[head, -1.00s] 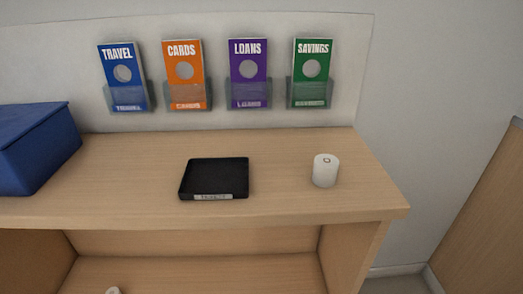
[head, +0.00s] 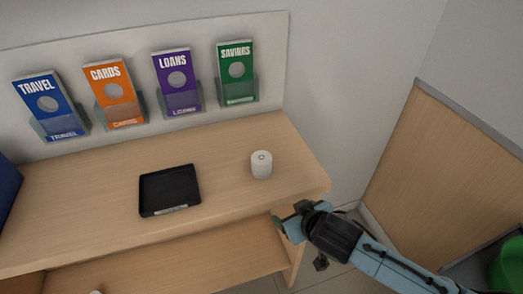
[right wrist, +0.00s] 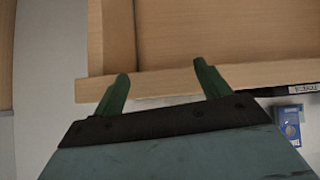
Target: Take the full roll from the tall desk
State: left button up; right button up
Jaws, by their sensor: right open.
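The white roll (head: 261,165) stands upright on the top of the tall wooden desk (head: 225,180), near its right end. Its small core hole shows on top. My right gripper (head: 291,219) is open and empty, in front of the desk's right front corner and apart from the roll. In the right wrist view its two green fingers (right wrist: 160,76) are spread, with the wooden desk (right wrist: 220,30) beyond them. The roll cannot be made out in that view. My left gripper is not in view.
A black tray (head: 170,191) lies left of the roll, with bare desk between them. Leaflet holders (head: 178,85) line the back panel. A blue box (head: 8,192) is at the left edge. A wooden partition (head: 430,165) and green object (head: 508,268) are at right.

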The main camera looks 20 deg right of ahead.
notch_tip(320, 180, up, 7)
jog(key=a+p, duration=0.1)
jog(key=t+y, duration=0.2)
send_near(266, 163)
jog(key=f, duration=0.1)
jog(key=x, duration=0.7)
jog(key=shift+s+d+f+p, duration=0.1)
jog(key=shift+d+f+p, duration=0.05)
jog(key=shift+p, duration=0.25)
jog(key=w, duration=0.1)
jog(key=w+a, duration=0.1)
jog(key=w+f, duration=0.1)
jog(key=w, duration=0.1)
jog(key=shift+w+a+p, duration=0.1)
jog(key=shift+a+p, duration=0.05)
jog(key=shift+p, duration=0.25)
jog(key=shift+w+f, duration=0.3)
jog(key=shift+w, duration=0.05)
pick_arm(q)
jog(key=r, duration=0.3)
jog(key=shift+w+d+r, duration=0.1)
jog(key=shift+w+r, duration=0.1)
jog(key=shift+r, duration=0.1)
pick_arm(e)
jog(key=shift+a, duration=0.1)
jog(key=c, duration=1.1)
